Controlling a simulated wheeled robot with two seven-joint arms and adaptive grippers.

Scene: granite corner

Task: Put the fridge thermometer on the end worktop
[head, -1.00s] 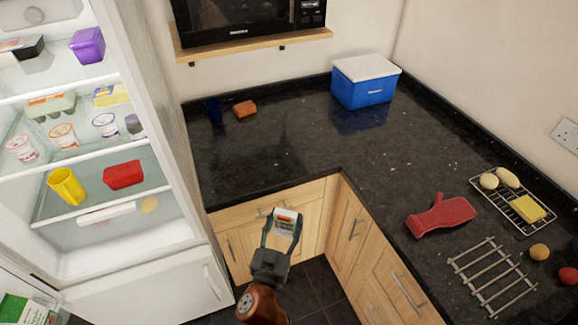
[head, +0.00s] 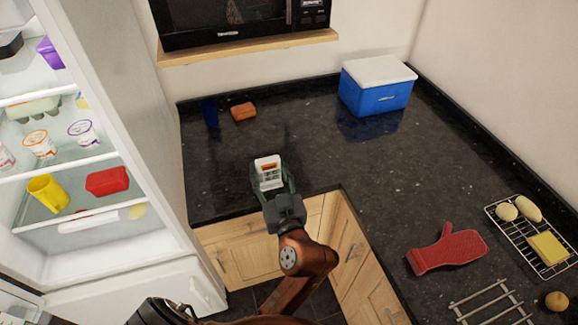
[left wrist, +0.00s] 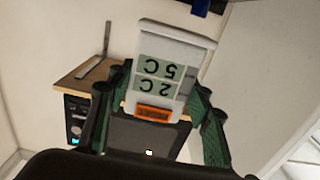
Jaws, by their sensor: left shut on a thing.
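The fridge thermometer (head: 268,172) is a small white block with a grey display and an orange patch. My left gripper (head: 271,186) is shut on it and holds it up, in line with the front part of the dark granite worktop (head: 300,160). In the left wrist view the thermometer (left wrist: 168,72) sits between the two green-padded fingers (left wrist: 160,112), its display upside down and reading 2 C and 5 C. I cannot tell its exact height above the worktop. My right gripper is not in view.
A blue cool box (head: 377,90), an orange sponge (head: 243,111) and a dark blue item (head: 209,113) stand at the back. A red oven mitt (head: 447,250) and wire racks (head: 527,235) lie at right. The open fridge (head: 95,130) is left; a microwave (head: 240,18) hangs above.

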